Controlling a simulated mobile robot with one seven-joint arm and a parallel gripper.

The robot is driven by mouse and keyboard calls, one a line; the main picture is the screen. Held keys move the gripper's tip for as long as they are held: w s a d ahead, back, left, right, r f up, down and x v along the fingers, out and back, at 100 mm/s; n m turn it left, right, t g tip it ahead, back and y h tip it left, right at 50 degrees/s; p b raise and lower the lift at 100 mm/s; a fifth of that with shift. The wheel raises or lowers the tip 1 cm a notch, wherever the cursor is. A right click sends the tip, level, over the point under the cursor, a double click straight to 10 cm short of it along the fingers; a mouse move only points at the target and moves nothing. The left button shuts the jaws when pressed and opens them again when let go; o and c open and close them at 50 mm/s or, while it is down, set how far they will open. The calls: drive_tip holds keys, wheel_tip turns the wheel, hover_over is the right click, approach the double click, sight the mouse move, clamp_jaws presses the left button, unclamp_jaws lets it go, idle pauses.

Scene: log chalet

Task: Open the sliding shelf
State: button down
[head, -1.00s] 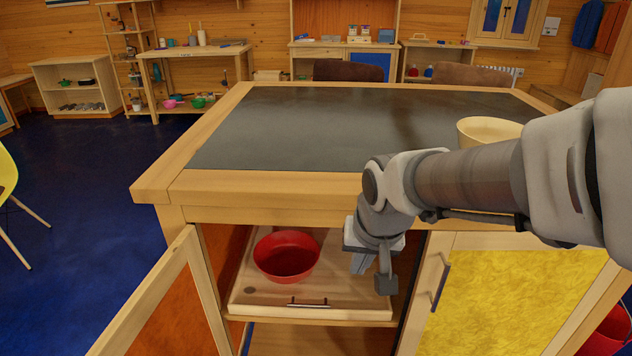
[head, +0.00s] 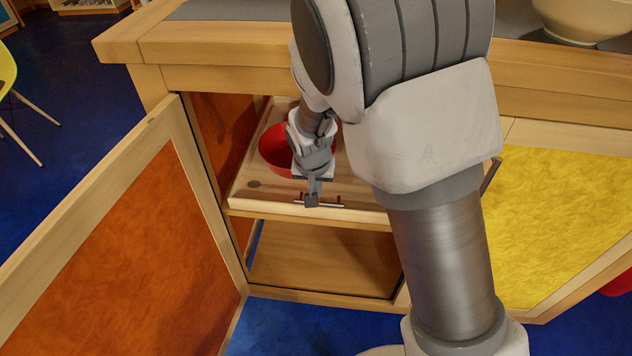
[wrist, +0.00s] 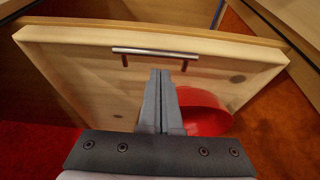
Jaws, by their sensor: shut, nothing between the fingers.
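The sliding shelf (head: 262,207) is a light wooden tray inside the open left compartment of the cabinet. It also shows in the wrist view (wrist: 72,85). Its bar handle (head: 328,205) is on the front edge and shows silver in the wrist view (wrist: 200,57). A red bowl (head: 274,153) stands on the shelf, partly hidden by my arm; the wrist view shows its side (wrist: 205,108). My gripper (head: 311,203) is shut and empty, with its fingertips close to the handle. In the wrist view the fingertips (wrist: 160,72) point at the bar; I cannot tell whether they touch it.
The orange cabinet door (head: 110,250) stands open at the left. A closed yellow door (head: 560,215) is at the right. The countertop (head: 220,45) overhangs the compartment, with a cream bowl (head: 582,20) on it. A lower shelf (head: 325,262) is empty.

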drive_tip(key=b+x, duration=0.1)
drive_tip(key=x, duration=0.4)
drive_tip(key=shift+w+f+b, duration=0.15)
drive_tip(key=shift+f+b, duration=0.2)
